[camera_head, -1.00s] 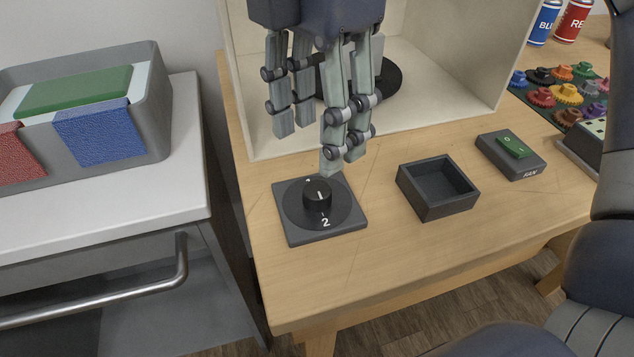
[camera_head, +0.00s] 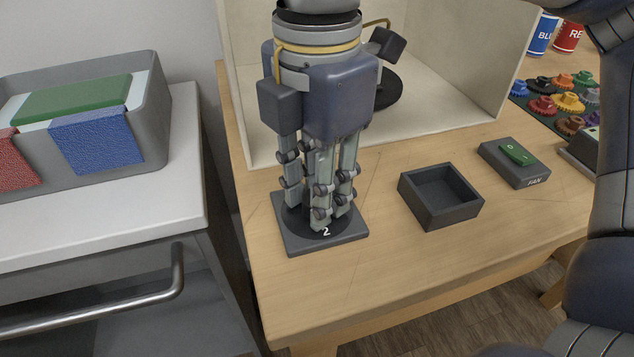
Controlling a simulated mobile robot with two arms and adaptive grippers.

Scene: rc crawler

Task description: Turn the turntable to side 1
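A dark square control plate (camera_head: 297,244) with a round dial lies on the wooden bench, with a white "2" at the dial's front edge. My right gripper (camera_head: 318,212) points straight down over the dial, its fingertips low around the place of the knob. The fingers hide the knob, so I cannot tell whether they grip it. A black round disc (camera_head: 388,92), probably the turntable, sits inside the pale booth behind, mostly hidden by my gripper. No side number shows on it. My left gripper is not in view.
An empty dark square tray (camera_head: 462,215) and a FAN switch box (camera_head: 514,163) stand to the right of the plate. Coloured gears (camera_head: 568,102) and paint cans (camera_head: 543,34) are farther right. A grey bin (camera_head: 157,135) stands on the cabinet at left. The bench front is clear.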

